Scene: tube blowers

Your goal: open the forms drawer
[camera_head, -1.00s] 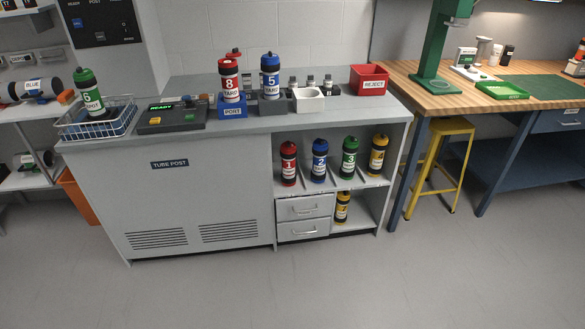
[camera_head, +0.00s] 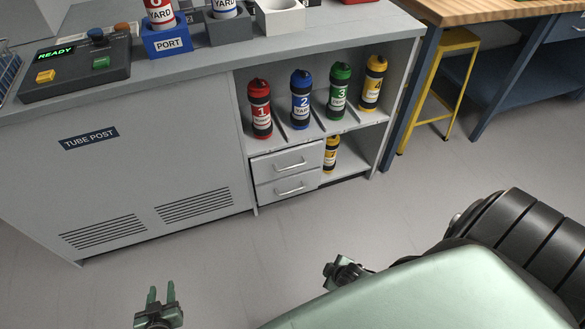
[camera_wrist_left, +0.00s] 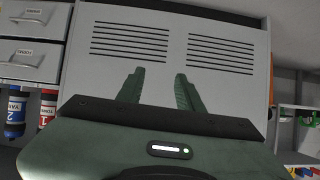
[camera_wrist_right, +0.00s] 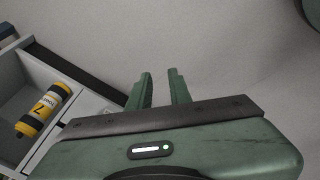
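Two grey drawers sit stacked under the open shelf of the tube post counter. The upper drawer (camera_head: 285,162) and lower drawer (camera_head: 288,187) both look shut, each with a bar handle. Both show upside down in the left wrist view, the upper drawer (camera_wrist_left: 30,58) and the lower drawer (camera_wrist_left: 45,18), with small labels I cannot read surely. My left gripper (camera_head: 162,292) is open and empty, in front of the counter's vented panel, left of the drawers and apart from them. My right gripper (camera_wrist_right: 160,78) is open and empty over the floor; in the head view its fingers are not clear.
Several numbered tubes, including a red one (camera_head: 259,110), stand on the shelf above the drawers. A yellow tube (camera_head: 331,154) stands in the compartment to their right. A yellow stool (camera_head: 440,85) is under the wooden bench. The floor before the drawers is clear.

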